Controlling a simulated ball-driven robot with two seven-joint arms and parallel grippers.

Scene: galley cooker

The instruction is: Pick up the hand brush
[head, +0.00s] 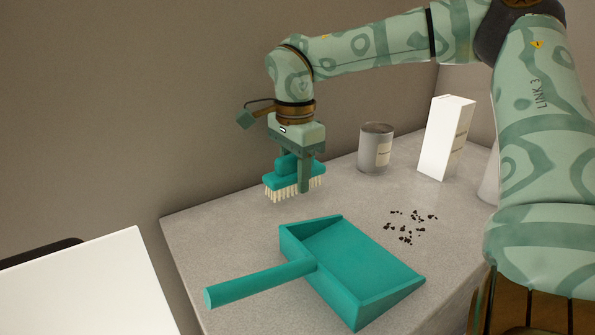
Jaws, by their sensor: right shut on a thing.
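The teal hand brush (282,181) with pale bristles is held in my right gripper (294,172), near the back left of the grey counter. The gripper points down and is shut on the brush's teal body. The bristles face down. I cannot tell for sure whether their tips touch the counter or hang just above it. Part of the brush is hidden behind the gripper's finger. My left gripper is not in view.
A teal dustpan (362,262) lies on the counter (215,240) in front of the brush, handle to the left. Dark crumbs (408,227) lie right of it. A grey can (376,149) and a white box (444,138) stand behind. A white surface (85,290) is at lower left.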

